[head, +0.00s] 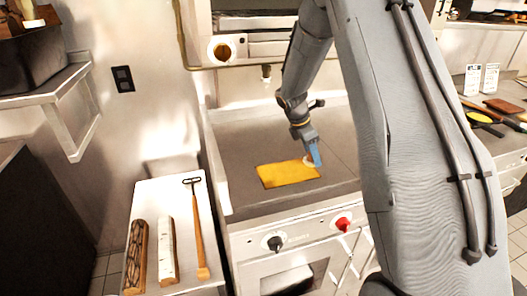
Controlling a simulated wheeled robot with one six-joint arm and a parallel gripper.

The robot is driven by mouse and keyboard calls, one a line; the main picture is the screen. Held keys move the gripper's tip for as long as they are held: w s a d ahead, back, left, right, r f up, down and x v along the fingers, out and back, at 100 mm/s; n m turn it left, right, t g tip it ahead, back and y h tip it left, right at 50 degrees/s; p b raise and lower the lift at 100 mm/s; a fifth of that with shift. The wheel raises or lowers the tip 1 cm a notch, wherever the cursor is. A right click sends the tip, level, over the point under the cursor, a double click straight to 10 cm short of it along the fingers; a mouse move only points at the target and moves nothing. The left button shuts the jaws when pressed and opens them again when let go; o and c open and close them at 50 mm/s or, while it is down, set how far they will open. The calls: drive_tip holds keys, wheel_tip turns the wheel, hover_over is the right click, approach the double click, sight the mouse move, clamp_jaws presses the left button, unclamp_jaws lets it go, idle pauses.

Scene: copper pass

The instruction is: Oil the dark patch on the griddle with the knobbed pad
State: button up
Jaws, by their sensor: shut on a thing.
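My gripper (314,154), with blue fingers, reaches down over the grey griddle (240,150). It is shut on a small pale thing, which I take for the knobbed pad (308,161). The fingers hide much of it, and its knob cannot be made out. The pad is at the right end of a flat yellow-orange rectangle (280,175) on the griddle; whether it touches the surface is hard to tell. No separate dark patch stands out on the griddle; the yellow rectangle is the only marked area.
Black and red knobs (343,224) sit on the griddle's front. A white side shelf (188,232) at left holds a long wooden-handled tool (197,225) and two log-like pieces (136,255). A right counter (490,135) holds pans and boards. The griddle's left part is clear.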

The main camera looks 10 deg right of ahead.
wheel_tip(320, 180, up, 2)
drive_tip(key=shift+w+r+p, duration=0.1)
drive_tip(key=shift+p, duration=0.2)
drive_tip(key=shift+a+r, duration=0.15)
drive_tip(key=shift+r, duration=0.2)
drive_tip(key=shift+r+p, duration=2.05)
drive_tip(key=shift+r, duration=0.5)
